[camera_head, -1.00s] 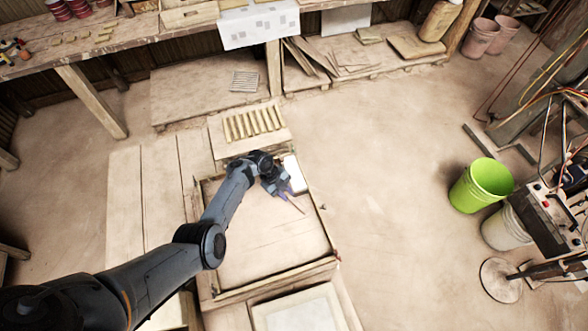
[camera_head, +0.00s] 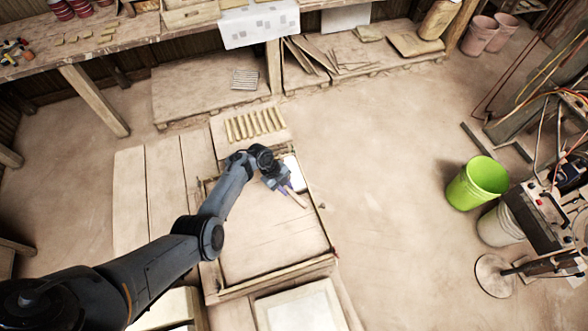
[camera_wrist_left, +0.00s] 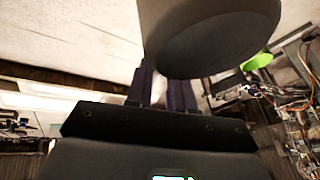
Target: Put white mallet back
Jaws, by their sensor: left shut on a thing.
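The white mallet's pale head (camera_head: 294,172) shows partly behind my left gripper in the head view, over the far right corner of the framed wooden tray (camera_head: 262,245). My left gripper (camera_head: 291,190) is shut on the mallet; a pale tan handle end (camera_head: 300,201) sticks out past its fingers. In the left wrist view the mallet head (camera_wrist_left: 215,35) looms large and dark just in front of the left gripper's fingers (camera_wrist_left: 165,90). Where the fingers grip the handle is mostly hidden. I cannot tell whether the mallet touches the tray. My right gripper is not in view.
A board with a row of several pale sticks (camera_head: 253,125) lies just beyond the tray. A bright green bucket (camera_head: 478,183) and a pale bucket (camera_head: 500,226) stand at the right beside machinery. A workbench (camera_head: 130,35) runs along the back. The floor right of the tray is clear.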

